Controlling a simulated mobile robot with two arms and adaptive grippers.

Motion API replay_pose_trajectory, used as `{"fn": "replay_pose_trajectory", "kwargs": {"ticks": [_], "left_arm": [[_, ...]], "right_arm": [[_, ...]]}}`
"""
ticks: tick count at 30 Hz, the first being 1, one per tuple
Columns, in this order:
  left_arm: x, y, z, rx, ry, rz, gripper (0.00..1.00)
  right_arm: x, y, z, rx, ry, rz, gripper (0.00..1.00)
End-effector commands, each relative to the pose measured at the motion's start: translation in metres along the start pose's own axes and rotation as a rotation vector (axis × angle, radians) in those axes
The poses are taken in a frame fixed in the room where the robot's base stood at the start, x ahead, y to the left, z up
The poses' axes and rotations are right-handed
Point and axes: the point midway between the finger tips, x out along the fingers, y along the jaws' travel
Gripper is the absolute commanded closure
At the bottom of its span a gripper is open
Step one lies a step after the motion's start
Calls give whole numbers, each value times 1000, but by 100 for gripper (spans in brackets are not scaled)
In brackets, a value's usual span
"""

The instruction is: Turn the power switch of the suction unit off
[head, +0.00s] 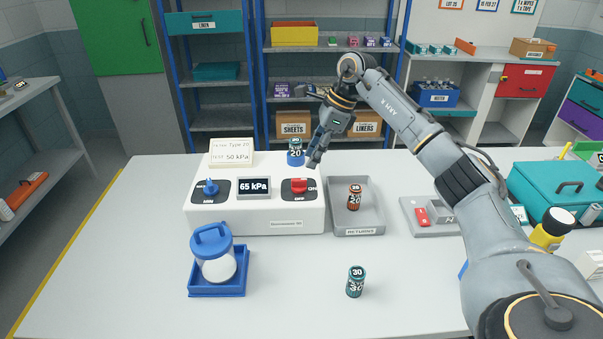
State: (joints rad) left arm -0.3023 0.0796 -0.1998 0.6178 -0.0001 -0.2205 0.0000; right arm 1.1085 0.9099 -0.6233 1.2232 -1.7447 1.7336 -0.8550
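The suction unit (257,213) is a white box on the table, left of centre. Its power switch (299,186) is a red knob on a dark plate at the right of the panel. The knob seems to lie crosswise, towards the ON mark at its right; the OFF mark is below it. A display (255,188) reads 65 kPa, and a blue knob (211,187) sits at the left. My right gripper (313,160) points down above and behind the switch, apart from it. Its fingers appear edge-on, so their opening is unclear. My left gripper is out of view.
A blue-lidded jar (214,255) and a teal canister marked 30 (356,281) stand in front. A card (231,152) stands behind the unit.

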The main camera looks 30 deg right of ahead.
Motion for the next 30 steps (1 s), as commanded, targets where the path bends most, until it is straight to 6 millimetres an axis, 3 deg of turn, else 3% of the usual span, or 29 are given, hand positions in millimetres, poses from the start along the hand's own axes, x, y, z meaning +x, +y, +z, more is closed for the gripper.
{"fn": "replay_pose_trajectory", "kwargs": {"ticks": [6,12,23,24,29,30], "left_arm": [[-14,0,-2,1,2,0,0],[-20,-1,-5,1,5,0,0],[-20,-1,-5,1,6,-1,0],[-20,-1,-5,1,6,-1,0],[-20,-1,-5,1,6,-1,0],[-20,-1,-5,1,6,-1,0]], "right_arm": [[44,1,1,0,1,4,64],[67,0,1,0,-1,1,64],[75,0,0,-1,-1,-1,64],[75,0,0,-1,-1,-1,66],[74,0,0,-1,-1,-1,99],[74,0,0,-1,-1,-1,100]]}}
